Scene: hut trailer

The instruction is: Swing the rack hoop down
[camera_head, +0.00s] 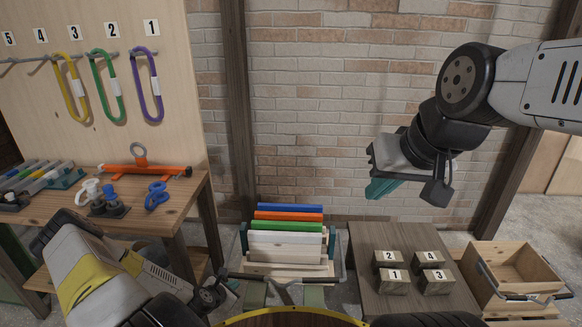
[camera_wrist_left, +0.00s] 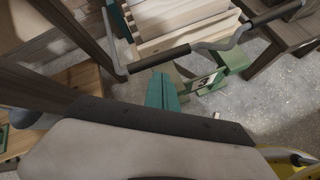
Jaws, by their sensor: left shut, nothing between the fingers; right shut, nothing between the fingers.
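The rack (camera_head: 287,252) stands on the floor at the middle, with blue, orange, green and pale boards upright in it. Its hoop (camera_head: 262,277) is a bent grey bar with black sleeves, spanning low across the rack's near side; it also shows in the left wrist view (camera_wrist_left: 216,46). My left gripper (camera_head: 232,286) is shut and empty at the hoop's left end. In the left wrist view its teal fingers (camera_wrist_left: 160,94) are just below the left black sleeve; I cannot tell if they touch. My right gripper (camera_head: 381,188) is shut and empty, raised before the brick wall.
A workbench (camera_head: 190,205) with tools stands left, under a pegboard with coloured loops (camera_head: 147,86). A low table (camera_head: 365,240) with numbered blocks and a wooden crate (camera_head: 508,270) stand right of the rack. The wall behind is clear.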

